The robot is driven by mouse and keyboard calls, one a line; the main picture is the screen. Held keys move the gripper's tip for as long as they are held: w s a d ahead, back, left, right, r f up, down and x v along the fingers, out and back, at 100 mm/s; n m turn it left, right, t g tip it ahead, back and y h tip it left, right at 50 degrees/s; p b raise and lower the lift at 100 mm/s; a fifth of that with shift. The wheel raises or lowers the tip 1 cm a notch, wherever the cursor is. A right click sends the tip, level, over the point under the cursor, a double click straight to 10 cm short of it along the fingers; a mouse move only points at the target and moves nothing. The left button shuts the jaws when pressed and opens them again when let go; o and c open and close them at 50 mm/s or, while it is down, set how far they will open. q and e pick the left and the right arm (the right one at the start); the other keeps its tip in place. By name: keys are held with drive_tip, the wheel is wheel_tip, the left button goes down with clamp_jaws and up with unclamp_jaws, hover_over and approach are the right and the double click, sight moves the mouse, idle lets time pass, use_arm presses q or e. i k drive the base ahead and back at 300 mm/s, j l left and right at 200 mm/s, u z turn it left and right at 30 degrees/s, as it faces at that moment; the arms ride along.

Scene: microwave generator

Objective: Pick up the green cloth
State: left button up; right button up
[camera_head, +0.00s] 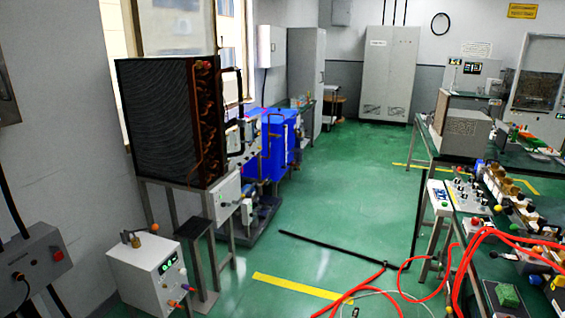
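A small bright green piece that looks like the green cloth (508,295) lies at the bottom right of the head view. It rests on a dark flat board or tray (492,306) at the near end of the right-hand bench. It is too small to make out its folds. Neither of my grippers shows in the head view.
Red hoses (463,275) loop from the right bench down to the floor. A black bar (330,250) lies on the green floor. A white box (148,270) and a large radiator unit (160,125) stand at left. The middle floor is mostly clear.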

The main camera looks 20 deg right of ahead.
sight(507, 295)
drive_tip(key=i+l+z, duration=0.2)
drive_tip(key=z, duration=0.25)
drive_tip(key=i+z, duration=0.65)
drive_tip(key=z, duration=0.2)
drive_tip(key=i+z, duration=0.3)
drive_tip(key=z, duration=0.15)
drive_tip(key=i+j+z, duration=0.25)
drive_tip(key=z, duration=0.2)
drive_tip(key=i+j+z, duration=0.2)
drive_tip(key=z, duration=0.2)
